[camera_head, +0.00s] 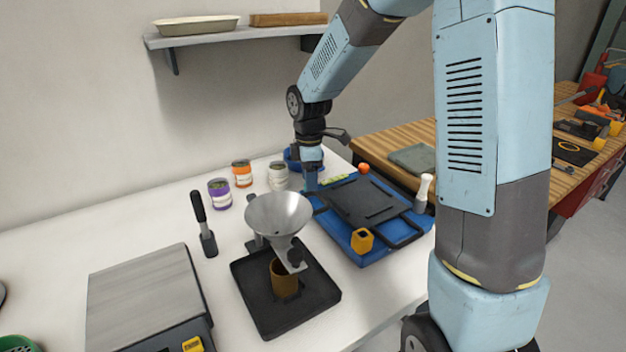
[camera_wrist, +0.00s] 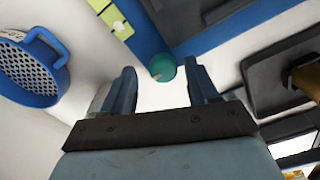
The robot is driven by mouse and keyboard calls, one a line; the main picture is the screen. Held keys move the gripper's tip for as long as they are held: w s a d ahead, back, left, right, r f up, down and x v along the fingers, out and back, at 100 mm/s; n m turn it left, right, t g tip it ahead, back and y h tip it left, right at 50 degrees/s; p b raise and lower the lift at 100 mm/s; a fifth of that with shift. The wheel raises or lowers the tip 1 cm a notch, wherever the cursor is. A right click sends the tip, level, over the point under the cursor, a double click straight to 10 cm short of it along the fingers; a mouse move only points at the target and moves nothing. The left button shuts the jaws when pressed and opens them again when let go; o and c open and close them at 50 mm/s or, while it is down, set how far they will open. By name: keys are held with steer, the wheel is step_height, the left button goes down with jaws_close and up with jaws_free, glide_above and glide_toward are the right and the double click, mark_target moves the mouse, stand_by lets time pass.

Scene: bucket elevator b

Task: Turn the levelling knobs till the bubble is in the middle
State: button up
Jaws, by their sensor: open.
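A blue levelling base with a dark plate (camera_head: 357,202) stands on the white table. A yellow-green vial (camera_head: 335,179) lies along its back edge and shows in the wrist view (camera_wrist: 112,20); I cannot make out the bubble. A teal knob (camera_wrist: 162,68) sits at the base's corner in the wrist view. My gripper (camera_wrist: 160,75) is open, with one finger on each side of the knob; contact cannot be told. In the head view my gripper (camera_head: 311,182) points down at the base's back left corner, hiding that knob. A red-orange knob (camera_head: 364,168) and a yellow-orange knob (camera_head: 362,240) also show.
A funnel (camera_head: 279,214) on a black stand (camera_head: 260,300) is left of the base. Several cans (camera_head: 242,173) and a blue sieve (camera_wrist: 35,70) are near my gripper. A scale (camera_head: 140,290) is at front left. A white-handled tool (camera_head: 423,190) stands at the base's right.

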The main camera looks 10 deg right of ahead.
steer(key=shift+f, duration=0.3)
steer(key=shift+c, duration=0.2)
steer(key=c, duration=0.9)
steer(key=shift+d, duration=0.4)
steer(key=shift+c, duration=0.5)
steer(key=shift+a+r, duration=0.1)
steer(key=shift+a, duration=0.25)
steer(key=shift+w, duration=0.1)
